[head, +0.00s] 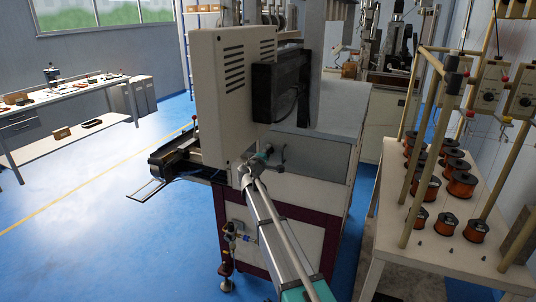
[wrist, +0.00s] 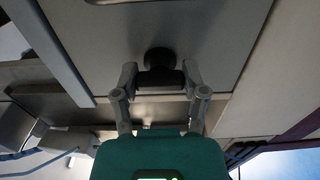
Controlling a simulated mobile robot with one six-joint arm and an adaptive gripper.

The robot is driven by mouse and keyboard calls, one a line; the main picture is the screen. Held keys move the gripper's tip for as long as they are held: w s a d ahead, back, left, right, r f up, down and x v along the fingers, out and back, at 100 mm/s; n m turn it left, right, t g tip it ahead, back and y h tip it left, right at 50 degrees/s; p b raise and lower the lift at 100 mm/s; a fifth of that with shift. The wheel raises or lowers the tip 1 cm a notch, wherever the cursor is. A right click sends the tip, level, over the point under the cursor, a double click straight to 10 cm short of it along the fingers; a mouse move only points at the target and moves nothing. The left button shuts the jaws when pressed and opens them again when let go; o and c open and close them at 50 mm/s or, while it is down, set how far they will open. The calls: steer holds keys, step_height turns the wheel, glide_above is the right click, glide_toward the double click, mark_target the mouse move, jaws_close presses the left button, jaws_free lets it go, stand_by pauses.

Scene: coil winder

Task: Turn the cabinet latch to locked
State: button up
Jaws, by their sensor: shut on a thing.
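In the wrist view, the cabinet latch is a black knob with a round base (wrist: 158,57) and a short dark bar on the grey cabinet panel (wrist: 215,45). The bar lies crosswise in the picture. My gripper (wrist: 160,82) is shut on the latch, with one grey finger at each end of the bar. In the head view, my gripper (head: 272,155) is at the side of the winding machine, below a black box. The latch cannot be made out there; my arm and gripper cover that area.
The cream machine housing (head: 222,95) and black box (head: 280,92) stand close above my gripper. A rack table (head: 440,240) with several copper spools (head: 462,185) stands at the right. A workbench (head: 75,95) is at the far left. Blue floor (head: 110,220) is clear at the left.

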steer(key=shift+w, duration=0.1)
stand_by(0.3)
steer(key=o, duration=1.2)
steer(key=shift+c, duration=0.2)
steer(key=v, duration=1.2)
